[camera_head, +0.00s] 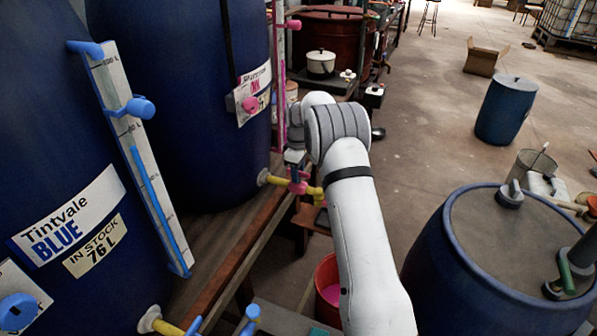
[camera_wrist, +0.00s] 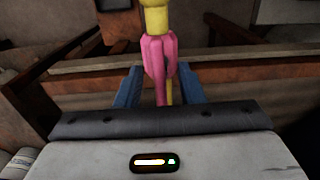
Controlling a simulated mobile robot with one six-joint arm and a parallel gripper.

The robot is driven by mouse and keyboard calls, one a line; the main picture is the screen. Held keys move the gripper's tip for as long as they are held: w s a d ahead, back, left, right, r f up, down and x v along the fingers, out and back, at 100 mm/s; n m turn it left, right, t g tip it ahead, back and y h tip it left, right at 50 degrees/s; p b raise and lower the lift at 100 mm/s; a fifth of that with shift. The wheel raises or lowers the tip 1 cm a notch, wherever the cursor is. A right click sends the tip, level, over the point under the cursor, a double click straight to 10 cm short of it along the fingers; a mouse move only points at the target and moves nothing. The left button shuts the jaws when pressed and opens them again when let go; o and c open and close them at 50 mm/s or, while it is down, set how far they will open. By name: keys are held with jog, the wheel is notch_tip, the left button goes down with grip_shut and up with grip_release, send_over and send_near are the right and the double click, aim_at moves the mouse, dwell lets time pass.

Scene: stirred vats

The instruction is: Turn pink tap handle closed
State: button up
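The pink tap handle (camera_wrist: 157,52) stands out from the yellow tap pipe (camera_wrist: 155,18) in the wrist view. In the head view the handle (camera_head: 298,187) sits on the yellow pipe at the foot of the rear blue vat (camera_head: 180,90). My gripper (camera_wrist: 160,72) has its two blue fingers apart, one on each side of the handle. Narrow gaps seem to show beside the handle, and I cannot make out contact. In the head view my gripper (camera_head: 296,172) points down just above the handle, and my wrist partly hides this spot.
A wooden beam (camera_head: 225,275) runs along the front of the vats. A red bucket (camera_head: 328,285) with pink liquid stands below the tap. The Tintvale Blue vat (camera_head: 60,140) is at left, with a blue tap handle (camera_head: 250,318). A blue drum (camera_head: 440,260) stands at right.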

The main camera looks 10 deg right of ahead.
jog(key=shift+c, duration=0.2)
grip_shut()
dwell(0.3)
jog(key=m, duration=0.4)
jog(key=shift+m, duration=0.3)
jog(key=m, duration=0.4)
jog(key=shift+m+p, duration=0.3)
jog(key=m, duration=0.4)
jog(key=shift+m, duration=2.3)
